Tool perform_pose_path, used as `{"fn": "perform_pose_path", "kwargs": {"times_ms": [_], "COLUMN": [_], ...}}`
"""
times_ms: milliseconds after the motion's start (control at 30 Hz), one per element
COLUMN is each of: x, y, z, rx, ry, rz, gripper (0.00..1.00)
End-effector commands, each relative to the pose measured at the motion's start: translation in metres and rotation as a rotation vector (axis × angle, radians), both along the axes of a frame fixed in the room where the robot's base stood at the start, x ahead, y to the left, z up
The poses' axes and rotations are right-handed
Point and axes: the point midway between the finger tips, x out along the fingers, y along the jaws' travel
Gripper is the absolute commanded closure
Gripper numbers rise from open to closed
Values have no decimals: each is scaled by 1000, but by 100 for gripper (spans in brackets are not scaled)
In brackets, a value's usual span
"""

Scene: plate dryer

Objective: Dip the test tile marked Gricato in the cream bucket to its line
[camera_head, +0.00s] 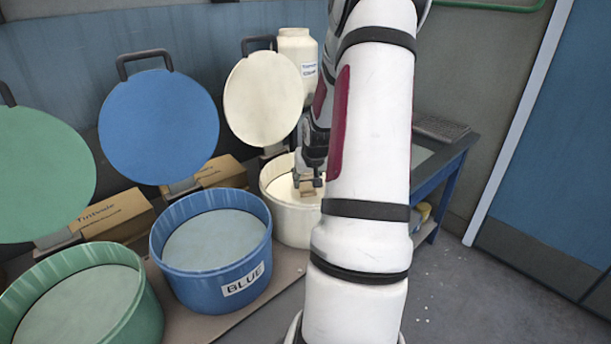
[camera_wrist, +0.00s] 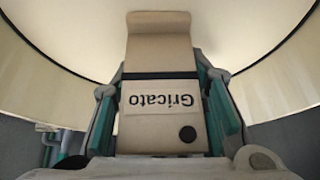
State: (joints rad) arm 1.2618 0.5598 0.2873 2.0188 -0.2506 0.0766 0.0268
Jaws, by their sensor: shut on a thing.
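My gripper (camera_head: 307,180) is shut on the beige test tile (camera_wrist: 160,52) marked Gricato. In the wrist view, my gripper's fingers (camera_wrist: 160,88) press on both sides of it. The tile has a dark line across it, a label that reads upside down and a dark round spot. The cream bucket (camera_head: 293,228) is at the centre of the head view, partly hidden by my arm. The tile (camera_head: 307,190) hangs inside its rim, over the pale surface. Its wall curves around the tile in the wrist view (camera_wrist: 285,68). I cannot tell whether the tile's end touches the liquid.
The blue bucket (camera_head: 226,289) and the green bucket (camera_head: 146,315) stand to the left with pale contents. Round green (camera_head: 40,175), blue (camera_head: 158,127) and cream (camera_head: 262,98) lids stand raised behind. A cream jar (camera_head: 296,50) and a blue table (camera_head: 440,180) are farther back.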

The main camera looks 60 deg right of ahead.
Motion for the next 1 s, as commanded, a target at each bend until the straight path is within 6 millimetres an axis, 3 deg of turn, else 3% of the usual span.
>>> {"fn": "perform_pose_path", "kwargs": {"times_ms": [1000], "x": [1], "y": [0], "z": [-43], "rx": [-1], "ry": [-1], "rz": [0], "gripper": [91]}}
